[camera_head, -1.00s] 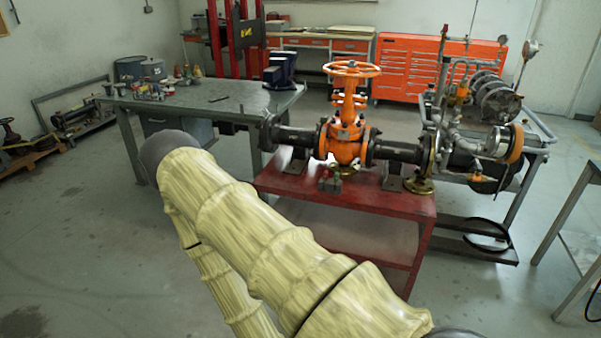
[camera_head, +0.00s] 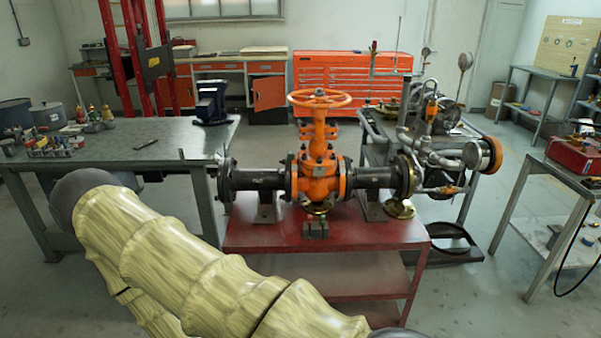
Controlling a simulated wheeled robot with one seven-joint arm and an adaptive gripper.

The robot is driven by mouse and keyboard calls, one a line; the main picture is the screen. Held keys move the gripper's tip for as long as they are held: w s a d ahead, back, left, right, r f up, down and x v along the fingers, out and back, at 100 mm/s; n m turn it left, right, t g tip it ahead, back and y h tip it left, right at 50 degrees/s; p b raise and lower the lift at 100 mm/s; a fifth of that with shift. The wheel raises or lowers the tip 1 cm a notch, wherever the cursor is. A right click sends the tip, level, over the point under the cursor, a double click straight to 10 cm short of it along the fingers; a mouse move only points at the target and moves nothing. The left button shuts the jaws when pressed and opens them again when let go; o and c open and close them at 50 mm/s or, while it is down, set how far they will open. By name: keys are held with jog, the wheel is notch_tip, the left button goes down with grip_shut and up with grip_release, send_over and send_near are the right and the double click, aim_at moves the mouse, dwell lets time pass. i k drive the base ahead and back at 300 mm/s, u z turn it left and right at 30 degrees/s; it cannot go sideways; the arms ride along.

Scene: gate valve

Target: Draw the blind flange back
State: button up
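The orange gate valve (camera_head: 318,170) with its handwheel (camera_head: 319,98) stands upright on the red cart (camera_head: 330,233). A dark pipe with an end flange (camera_head: 226,181) runs out on its left. A second pipe runs right to a dark flange (camera_head: 403,177), in front of the pipework behind. A brass-coloured disc (camera_head: 400,209) is low beside that right end. I cannot tell which of these discs is the blind flange. My yellow-sleeved arm crosses the lower left, well apart from the valve. My gripper is out of view.
A grey bench (camera_head: 150,145) with a blue vise (camera_head: 212,102) stands left behind the cart. A pipework trolley (camera_head: 440,150) stands close behind the cart at the right. A side table with a red box (camera_head: 578,155) is at far right. Floor between is open.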

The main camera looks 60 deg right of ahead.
aim_at(220, 167)
jog(key=z, duration=0.45)
jog(key=i, duration=1.3)
jog(key=z, duration=1.65)
jog(key=i, duration=0.75)
jog(key=z, duration=0.9)
